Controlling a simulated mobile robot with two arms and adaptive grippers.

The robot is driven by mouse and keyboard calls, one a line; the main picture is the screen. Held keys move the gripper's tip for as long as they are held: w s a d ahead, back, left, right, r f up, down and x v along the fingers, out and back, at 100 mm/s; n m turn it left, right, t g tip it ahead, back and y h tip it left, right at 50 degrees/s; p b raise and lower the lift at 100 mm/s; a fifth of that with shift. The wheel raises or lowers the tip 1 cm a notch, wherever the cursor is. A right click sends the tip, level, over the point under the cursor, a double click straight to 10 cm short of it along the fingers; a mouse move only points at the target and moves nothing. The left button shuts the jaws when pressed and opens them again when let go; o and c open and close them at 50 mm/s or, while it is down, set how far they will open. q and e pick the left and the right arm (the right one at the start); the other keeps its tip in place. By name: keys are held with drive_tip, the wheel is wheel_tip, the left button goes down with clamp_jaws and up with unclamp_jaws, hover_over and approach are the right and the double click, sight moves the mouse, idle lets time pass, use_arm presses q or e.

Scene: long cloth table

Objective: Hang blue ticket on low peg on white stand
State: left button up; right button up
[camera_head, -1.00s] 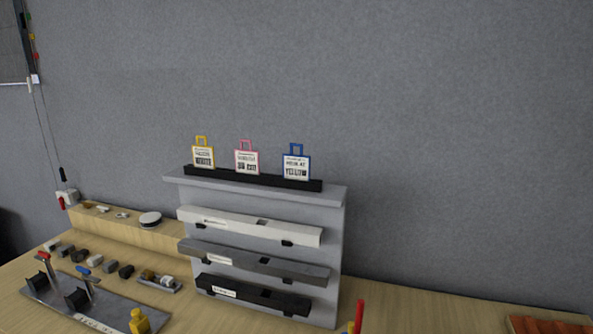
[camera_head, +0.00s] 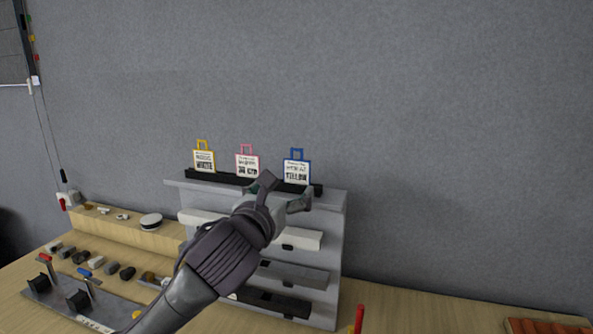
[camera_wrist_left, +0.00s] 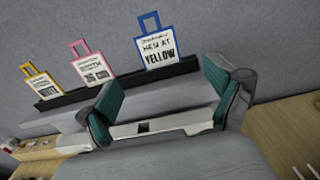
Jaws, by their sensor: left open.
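The blue ticket (camera_head: 297,173), a white card with a blue frame and handle loop, stands upright in the black holder strip (camera_head: 229,178) on the top shelf. It also shows in the left wrist view (camera_wrist_left: 157,53). My left gripper (camera_head: 285,191) is open and empty, just in front of and below the ticket, apart from it. In the left wrist view its fingers (camera_wrist_left: 165,102) are spread wide below the ticket. A white bar (camera_head: 311,239) on the grey rack is partly hidden by my gripper. No peg can be told clearly. My right gripper is not in view.
A yellow ticket (camera_head: 204,161) and a pink ticket (camera_head: 247,166) stand left of the blue one. Grey and black bars (camera_head: 275,303) sit below the white bar. Small parts and a metal plate lie at left. The table right of the rack is mostly clear.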

sight(296, 173)
use_arm(q)
drive_tip(key=x, duration=0.3)
drive_tip(key=shift+w+d+p, duration=0.15)
drive_tip(key=shift+w+p, duration=0.15)
drive_tip(key=shift+p, duration=0.05)
drive_tip(key=shift+w+d+r+p, duration=0.1)
drive_tip(key=shift+w+r+p, duration=0.05)
drive_tip(key=shift+w+p, duration=0.35)
drive_tip(key=p+x, duration=0.1)
drive_tip(key=x, duration=0.2)
drive_tip(key=shift+w+p, duration=0.35)
drive_tip(key=shift+w, duration=0.05)
drive_tip(key=shift+w+d, duration=0.2)
drive_tip(key=shift+w, duration=0.1)
drive_tip(key=shift+a, duration=0.1)
drive_tip(key=shift+c, duration=0.2)
drive_tip(key=shift+c, duration=1.2)
drive_tip(key=c, duration=0.6)
